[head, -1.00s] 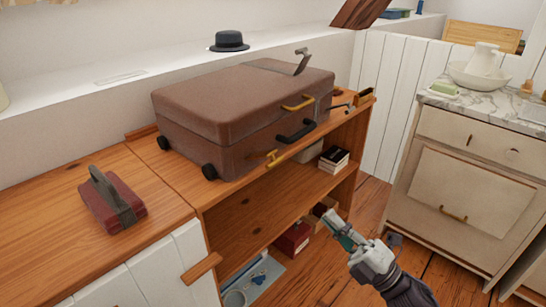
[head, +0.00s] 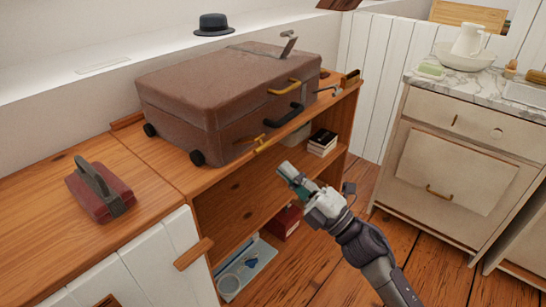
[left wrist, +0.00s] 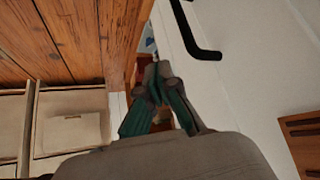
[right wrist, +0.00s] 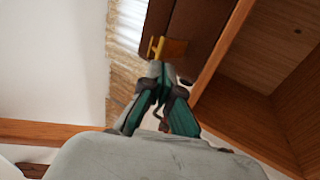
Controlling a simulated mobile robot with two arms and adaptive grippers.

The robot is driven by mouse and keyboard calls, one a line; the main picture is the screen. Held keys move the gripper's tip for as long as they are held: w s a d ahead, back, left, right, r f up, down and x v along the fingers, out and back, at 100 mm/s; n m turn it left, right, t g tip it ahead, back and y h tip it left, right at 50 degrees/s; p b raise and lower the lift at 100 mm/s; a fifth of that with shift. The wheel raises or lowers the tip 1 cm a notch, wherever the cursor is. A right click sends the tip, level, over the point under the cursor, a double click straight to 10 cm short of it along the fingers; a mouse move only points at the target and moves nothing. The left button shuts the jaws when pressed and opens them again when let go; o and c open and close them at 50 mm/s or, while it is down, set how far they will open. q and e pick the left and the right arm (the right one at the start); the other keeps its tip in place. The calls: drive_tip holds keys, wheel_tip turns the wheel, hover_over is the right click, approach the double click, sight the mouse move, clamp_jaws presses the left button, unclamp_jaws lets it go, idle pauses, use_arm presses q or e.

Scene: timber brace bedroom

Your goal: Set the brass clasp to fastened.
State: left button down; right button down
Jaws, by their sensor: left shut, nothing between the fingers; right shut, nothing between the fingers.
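A brown suitcase (head: 215,95) lies flat on the wooden shelf top, its lid down. On its front are a brass bar (head: 284,88) on the lid, a black handle (head: 284,118) and a smaller brass clasp (head: 262,141) low down near the shelf edge. Whether the clasp is fastened is too small to tell. My right gripper (head: 286,171) is shut and empty, below and to the right of the clasp, apart from it. In the right wrist view a brass piece (right wrist: 158,47) shows just beyond the fingertips (right wrist: 155,72). My left gripper (left wrist: 157,72) is shut and empty, outside the head view.
A small red case (head: 92,198) with a grey strap lies on the left cabinet. A black hat (head: 214,25) sits on the ledge behind. Books (head: 322,142) and a pale blue tray (head: 258,262) are on the open shelves below. A cream dresser (head: 455,165) stands right; floor between is free.

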drive_tip(key=x, duration=0.4)
drive_tip(key=shift+w+a+r, duration=0.15)
drive_tip(key=shift+w+a, duration=0.05)
drive_tip(key=shift+a, duration=0.05)
